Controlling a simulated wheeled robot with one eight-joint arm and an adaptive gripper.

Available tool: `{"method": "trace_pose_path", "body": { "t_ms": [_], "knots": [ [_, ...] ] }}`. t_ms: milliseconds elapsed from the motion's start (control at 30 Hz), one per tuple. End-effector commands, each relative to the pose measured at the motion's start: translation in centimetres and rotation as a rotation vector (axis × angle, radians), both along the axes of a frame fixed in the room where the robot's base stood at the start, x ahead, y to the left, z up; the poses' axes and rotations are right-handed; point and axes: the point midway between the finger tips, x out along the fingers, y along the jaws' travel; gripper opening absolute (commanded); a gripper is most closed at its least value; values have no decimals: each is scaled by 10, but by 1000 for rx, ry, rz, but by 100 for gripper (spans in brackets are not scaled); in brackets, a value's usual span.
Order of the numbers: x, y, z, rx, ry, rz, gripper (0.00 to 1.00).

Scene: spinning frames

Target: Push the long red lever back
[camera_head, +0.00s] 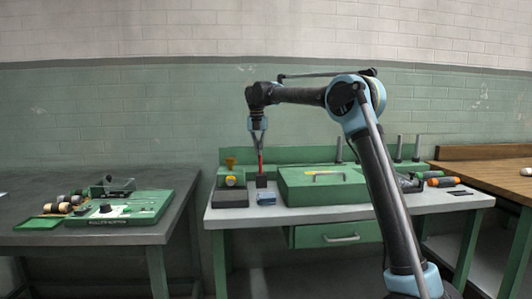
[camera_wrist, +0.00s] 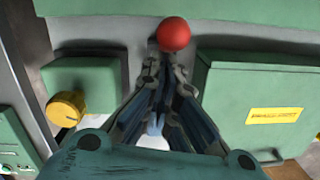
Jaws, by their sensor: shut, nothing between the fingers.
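The long red lever (camera_head: 260,161) stands about upright on a dark block on the grey-topped bench in the head view. In the wrist view its round red knob (camera_wrist: 173,34) shows just past my fingertips. The rest of the lever is hidden there. My gripper (camera_head: 259,146) points down at the top of the lever, and it also shows in the wrist view (camera_wrist: 162,62). Its fingers are shut with nothing between them. The fingertips are very close to the knob; I cannot tell whether they touch it.
A green box (camera_head: 322,186) with a yellow label stands right of the lever. A yellow knob (camera_wrist: 65,108) on a green housing is to the left. A small blue item (camera_head: 266,198) lies in front. A green control panel (camera_head: 130,208) sits on the left table.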

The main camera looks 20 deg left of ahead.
Motion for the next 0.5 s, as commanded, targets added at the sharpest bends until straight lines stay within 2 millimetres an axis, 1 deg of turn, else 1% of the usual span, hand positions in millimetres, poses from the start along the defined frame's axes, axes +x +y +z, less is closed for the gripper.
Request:
{"method": "trace_pose_path", "body": {
  "t_ms": [200,500],
  "knots": [
    [9,4,-2,0,0,-2,0],
    [18,2,-4,1,-3,-8,0]
  ]
}}
